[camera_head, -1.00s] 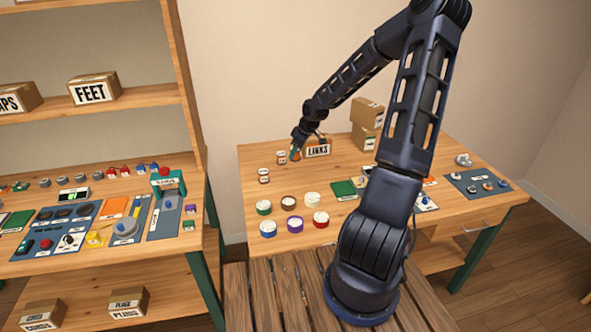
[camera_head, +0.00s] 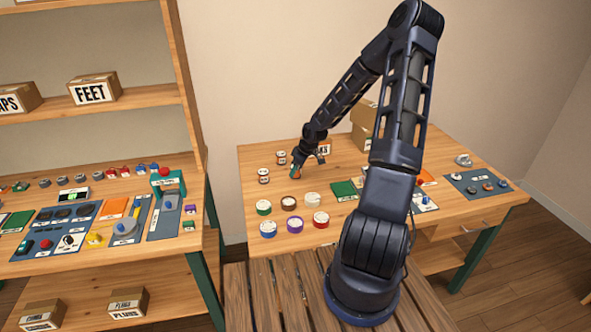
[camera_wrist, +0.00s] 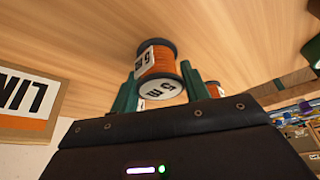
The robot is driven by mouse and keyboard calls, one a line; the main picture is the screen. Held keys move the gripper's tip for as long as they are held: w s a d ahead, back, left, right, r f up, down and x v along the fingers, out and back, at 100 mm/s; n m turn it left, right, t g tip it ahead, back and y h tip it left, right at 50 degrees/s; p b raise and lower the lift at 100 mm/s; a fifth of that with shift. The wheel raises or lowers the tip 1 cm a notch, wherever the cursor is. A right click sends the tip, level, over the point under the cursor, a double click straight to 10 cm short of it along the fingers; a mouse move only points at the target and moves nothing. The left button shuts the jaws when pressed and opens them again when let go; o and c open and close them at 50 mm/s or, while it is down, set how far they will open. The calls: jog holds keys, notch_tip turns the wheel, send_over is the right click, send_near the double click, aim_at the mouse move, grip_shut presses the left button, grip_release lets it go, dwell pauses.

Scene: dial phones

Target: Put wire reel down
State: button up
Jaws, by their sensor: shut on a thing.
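My gripper (camera_wrist: 160,72) is shut on a wire reel (camera_wrist: 158,60), with a green finger on each side of it. The reel has orange wire, dark rims and white labels reading "5 m". In the head view my gripper (camera_head: 297,171) is low over the left back part of the wooden table (camera_head: 251,203). The held reel is small there, and I cannot tell whether it touches the table. Two small reels with white labels stand to the left of the gripper, one nearer (camera_head: 264,176) and one farther back (camera_head: 281,158).
The LINKS box (camera_head: 323,146) stands behind my gripper, partly hidden by the arm; it also shows at left in the wrist view (camera_wrist: 25,103). Several round containers, including a green one (camera_head: 264,207), stand in front. Bare table lies between them and the gripper.

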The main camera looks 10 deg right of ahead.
jog(key=o, duration=1)
jog(key=shift+f, duration=0.1)
jog(key=shift+o, duration=0.2)
jog(key=shift+v, duration=6.05)
jog(key=s+r+m+t+h, duration=0.1)
jog(key=s+r+m, duration=0.4)
jog(key=s+r, duration=0.8)
jog(key=s+r+m+t+h, duration=0.1)
jog(key=s+r+m, duration=0.5)
jog(key=s+r, duration=0.7)
jog(key=shift+s+r+h, duration=0.4)
jog(key=shift+s+h, duration=0.4)
jog(key=shift+s, duration=2.5)
jog(key=shift+d, duration=0.15)
